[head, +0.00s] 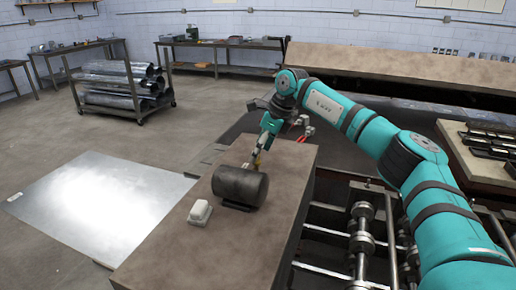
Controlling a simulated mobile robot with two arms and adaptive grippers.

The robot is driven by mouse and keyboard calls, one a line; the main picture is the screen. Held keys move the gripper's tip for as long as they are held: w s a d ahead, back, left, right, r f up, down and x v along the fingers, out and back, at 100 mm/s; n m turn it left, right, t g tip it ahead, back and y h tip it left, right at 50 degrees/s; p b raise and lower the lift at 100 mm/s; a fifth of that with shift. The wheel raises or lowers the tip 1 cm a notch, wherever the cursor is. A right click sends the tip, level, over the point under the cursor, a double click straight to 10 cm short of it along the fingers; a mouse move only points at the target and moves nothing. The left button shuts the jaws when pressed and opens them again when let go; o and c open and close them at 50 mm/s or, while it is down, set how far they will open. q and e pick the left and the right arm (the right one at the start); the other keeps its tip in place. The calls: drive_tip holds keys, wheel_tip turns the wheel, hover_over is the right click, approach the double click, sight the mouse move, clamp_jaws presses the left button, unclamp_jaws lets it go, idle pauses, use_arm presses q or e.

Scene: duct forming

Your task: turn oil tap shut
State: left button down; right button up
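A dark cylindrical drum (240,186) lies on its side in a low cradle on the brown bench top. A small yellowish part (257,160) shows at its far upper side, by my fingers; I cannot tell whether it is the oil tap or which way any handle points. My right arm reaches in from the right, and its gripper (256,157) points down just behind the drum. The fingers are small and partly hidden by the drum, so I cannot see whether they are open or touch anything. My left gripper is out of view.
A pale block (200,212) sits on the bench (215,255) left of the drum. Small red-handled items (305,132) are at its far end. Rollers (362,235) stand right of the bench. A shiny sheet (100,200) lies on the floor at left, near a loaded cart (125,88).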

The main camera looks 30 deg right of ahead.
drive_tip(key=shift+x, duration=0.9)
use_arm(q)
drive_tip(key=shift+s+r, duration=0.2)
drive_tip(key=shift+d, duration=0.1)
use_arm(e)
drive_tip(key=shift+c, duration=0.5)
drive_tip(key=shift+r, duration=0.1)
drive_tip(key=shift+c, duration=1)
drive_tip(key=c, duration=0.9)
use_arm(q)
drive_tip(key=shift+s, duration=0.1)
use_arm(e)
drive_tip(key=shift+o, duration=0.2)
